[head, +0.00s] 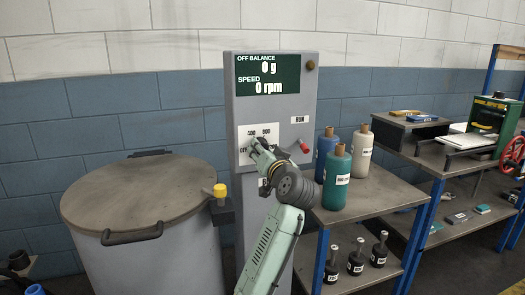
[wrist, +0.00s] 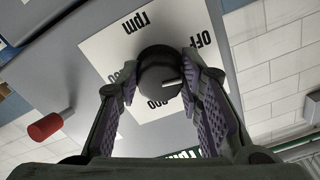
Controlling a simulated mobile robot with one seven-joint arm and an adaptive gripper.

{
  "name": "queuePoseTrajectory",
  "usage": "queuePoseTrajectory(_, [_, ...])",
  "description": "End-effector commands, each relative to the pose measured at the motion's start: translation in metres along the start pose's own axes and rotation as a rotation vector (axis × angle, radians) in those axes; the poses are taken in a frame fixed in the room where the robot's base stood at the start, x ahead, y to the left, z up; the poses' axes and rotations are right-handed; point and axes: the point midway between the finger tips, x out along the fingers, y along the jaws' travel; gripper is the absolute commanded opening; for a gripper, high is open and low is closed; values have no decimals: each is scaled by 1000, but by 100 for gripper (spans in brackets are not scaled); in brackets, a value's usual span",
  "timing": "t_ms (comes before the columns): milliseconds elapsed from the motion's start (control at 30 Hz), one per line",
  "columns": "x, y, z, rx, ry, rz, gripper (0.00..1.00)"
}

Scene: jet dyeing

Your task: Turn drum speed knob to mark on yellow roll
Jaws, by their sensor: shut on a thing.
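The drum speed knob, dark and round (wrist: 160,72), sits on a white dial plate (wrist: 105,45) marked OFF, rpm and partly hidden numbers. A pale line on the knob points right in the wrist view. My gripper (wrist: 156,84) has its fingers on either side of the knob, shut on it. In the head view my gripper (head: 258,152) is at the dial and hides the knob. A cream roll (head: 362,150), the nearest to yellow, stands on the bench; its label is too small to read. Blue (head: 326,145) and teal (head: 337,180) rolls stand beside it.
The panel display (head: 267,75) reads 0 g and 0 rpm. A red lever or button (head: 304,148) is just right of the dial, near my gripper; it also shows in the wrist view (wrist: 45,127). A lidded drum (head: 145,200) stands left, with a yellow-topped part (head: 220,190) beside it.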

Motion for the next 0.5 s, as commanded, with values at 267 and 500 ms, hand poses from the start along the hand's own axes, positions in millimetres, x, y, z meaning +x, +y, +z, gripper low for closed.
queuePoseTrajectory(267, [0,-2,-1,256,-1,1,6])
queuePoseTrajectory(500, [0,-3,-2,479,-1,0,6])
